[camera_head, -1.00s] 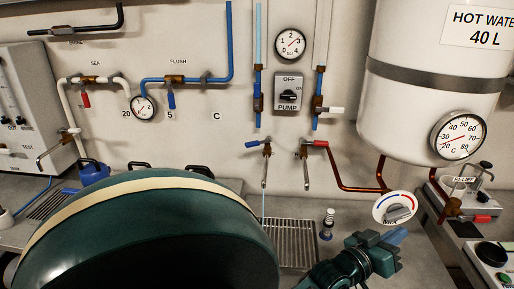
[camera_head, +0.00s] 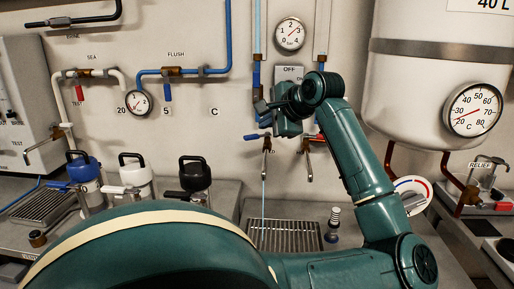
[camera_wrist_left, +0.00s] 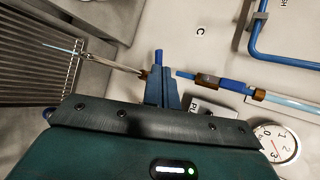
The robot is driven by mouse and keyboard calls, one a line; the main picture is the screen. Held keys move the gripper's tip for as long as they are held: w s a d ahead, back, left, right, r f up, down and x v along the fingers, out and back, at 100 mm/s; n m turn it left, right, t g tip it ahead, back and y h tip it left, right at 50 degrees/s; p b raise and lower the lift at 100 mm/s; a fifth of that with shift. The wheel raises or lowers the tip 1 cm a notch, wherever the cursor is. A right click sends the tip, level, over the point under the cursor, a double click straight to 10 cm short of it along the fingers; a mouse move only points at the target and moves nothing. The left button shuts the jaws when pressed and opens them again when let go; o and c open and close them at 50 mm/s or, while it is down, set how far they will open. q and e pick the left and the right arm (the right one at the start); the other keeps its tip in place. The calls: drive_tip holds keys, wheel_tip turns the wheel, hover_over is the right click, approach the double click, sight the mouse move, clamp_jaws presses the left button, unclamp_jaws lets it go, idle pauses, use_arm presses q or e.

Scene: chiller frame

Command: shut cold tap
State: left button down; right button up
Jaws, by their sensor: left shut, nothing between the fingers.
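The cold tap (camera_head: 266,158) is on the wall, with its blue lever (camera_head: 251,137) pointing left. A thin blue stream (camera_head: 263,205) runs from its spout to the drain grate (camera_head: 285,237). My left gripper (camera_head: 262,108) is shut and empty, just above the tap in the head view, in front of the blue pipe. In the left wrist view the shut fingers (camera_wrist_left: 165,90) are close to the tap's blue lever (camera_wrist_left: 158,57), overlapping its base; I cannot tell if they touch. The spout (camera_wrist_left: 110,62) and stream (camera_wrist_left: 62,50) also show there. My right gripper is not in view.
The red-lever tap (camera_head: 308,160) is just right of the cold tap, partly behind my arm. The pump switch panel (camera_head: 288,74) is behind my wrist. The hot water tank (camera_head: 415,100) is at right. Several canisters (camera_head: 195,178) stand on the counter at left.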

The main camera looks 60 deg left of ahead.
use_arm(q)
drive_tip(key=w+f+n+t+h, duration=0.1)
drive_tip(key=w+t+h, duration=0.1)
drive_tip(key=p, duration=0.2)
approach(256, 137)
drive_tip(key=shift+s+d+f+x, duration=0.15)
drive_tip(key=shift+s+x, duration=0.05)
drive_tip(key=shift+x, duration=0.95)
drive_tip(key=shift+s+d+f+x, duration=0.1)
drive_tip(key=shift+s+f+x, duration=0.1)
drive_tip(key=shift+x, duration=0.95)
drive_tip(key=shift+s+d+f+x, duration=0.15)
drive_tip(key=shift+s+x, duration=0.1)
drive_tip(key=shift+x, duration=0.9)
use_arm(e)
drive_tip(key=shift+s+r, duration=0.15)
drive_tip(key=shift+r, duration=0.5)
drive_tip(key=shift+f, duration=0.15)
